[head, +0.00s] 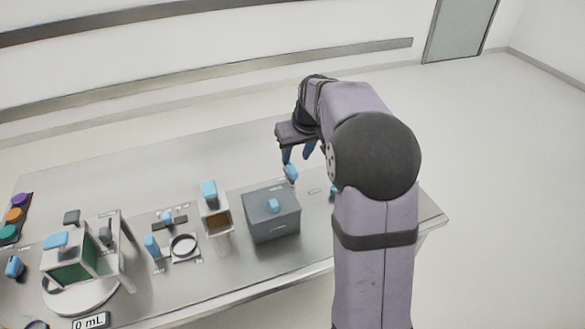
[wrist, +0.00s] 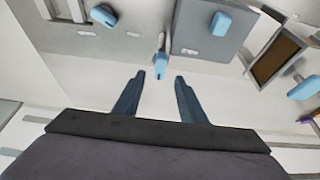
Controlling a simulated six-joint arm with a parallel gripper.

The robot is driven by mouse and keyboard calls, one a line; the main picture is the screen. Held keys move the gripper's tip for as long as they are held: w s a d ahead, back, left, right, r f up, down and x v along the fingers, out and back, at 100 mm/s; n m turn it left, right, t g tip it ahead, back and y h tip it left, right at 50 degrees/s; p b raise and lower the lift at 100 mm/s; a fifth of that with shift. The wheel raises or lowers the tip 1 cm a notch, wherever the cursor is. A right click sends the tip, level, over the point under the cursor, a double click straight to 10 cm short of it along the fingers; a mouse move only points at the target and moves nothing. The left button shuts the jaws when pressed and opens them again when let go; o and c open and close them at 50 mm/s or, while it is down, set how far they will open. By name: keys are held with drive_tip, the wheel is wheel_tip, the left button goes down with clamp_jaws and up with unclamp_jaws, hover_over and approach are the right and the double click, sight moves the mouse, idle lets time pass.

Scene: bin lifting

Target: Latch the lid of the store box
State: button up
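The grey box (head: 262,232), which I take as the store box, stands near the middle of the table with its lid looking shut. A blue knob (head: 273,205) sits on the lid. A blue lever (head: 291,173), seemingly the latch, stands at the box's far side. In the wrist view this lever (wrist: 160,66) lies beside the grey lid (wrist: 190,35), just beyond the fingertips and between their lines. My gripper (head: 296,160) is open and empty, above and close to the lever. In the wrist view the two fingers (wrist: 159,76) are apart. Whether a finger touches the lever I cannot tell.
Left of the box stands a white holder (head: 215,222) with a blue top. Further left are a ring fixture (head: 185,247), a green-windowed container (head: 72,266) on a round base, and coloured buttons (head: 13,215). Another blue knob (wrist: 103,15) is near the box; my arm partly hides it in the head view.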

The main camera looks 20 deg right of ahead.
sight(292, 168)
drive_tip(key=shift+p+x, duration=1.25)
drive_tip(key=shift+x, duration=2.45)
drive_tip(key=shift+s, duration=0.1)
drive_tip(key=shift+c, duration=0.7)
clamp_jaws()
